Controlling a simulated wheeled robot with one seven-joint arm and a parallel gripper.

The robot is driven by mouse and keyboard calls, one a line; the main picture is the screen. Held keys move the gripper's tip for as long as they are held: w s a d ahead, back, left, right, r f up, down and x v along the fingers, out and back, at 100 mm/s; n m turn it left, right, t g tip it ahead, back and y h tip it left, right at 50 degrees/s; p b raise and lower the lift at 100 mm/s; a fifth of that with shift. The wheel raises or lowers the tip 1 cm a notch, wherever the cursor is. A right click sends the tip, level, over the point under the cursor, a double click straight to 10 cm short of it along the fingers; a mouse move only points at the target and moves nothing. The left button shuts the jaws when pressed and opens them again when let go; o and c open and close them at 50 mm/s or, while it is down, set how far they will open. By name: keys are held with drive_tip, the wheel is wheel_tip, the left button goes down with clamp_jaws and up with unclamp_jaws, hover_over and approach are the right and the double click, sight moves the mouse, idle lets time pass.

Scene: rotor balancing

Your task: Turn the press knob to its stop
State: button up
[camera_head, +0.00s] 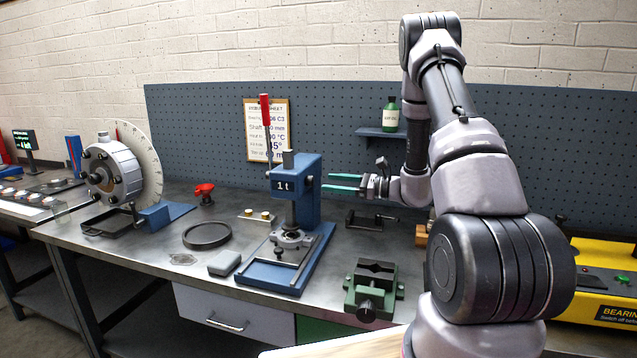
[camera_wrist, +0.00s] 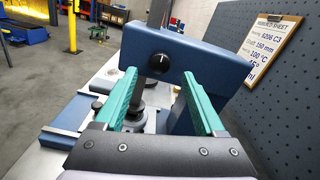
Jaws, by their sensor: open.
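The blue press (camera_head: 308,205), marked "1 t", stands on the bench with its red-handled lever upright. The press knob (camera_wrist: 160,62) is a round black knob with a short white pointer mark, on the side of the press's blue head (camera_wrist: 195,60). My gripper (camera_head: 327,182) is just right of the press head in the head view, its teal fingers pointing left at it. In the wrist view my gripper (camera_wrist: 160,77) is open, its fingers on either side of the knob's line. The knob shows between and beyond the fingertips, with no visible contact. Exact depth is unclear.
A rotor with a dial disc (camera_head: 120,170) stands at left. A pegboard (camera_head: 220,130) with a job sheet (camera_head: 268,130) rises behind.

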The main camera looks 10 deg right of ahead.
sight(313, 180)
drive_tip(key=shift+x, duration=2.55)
clamp_jaws()
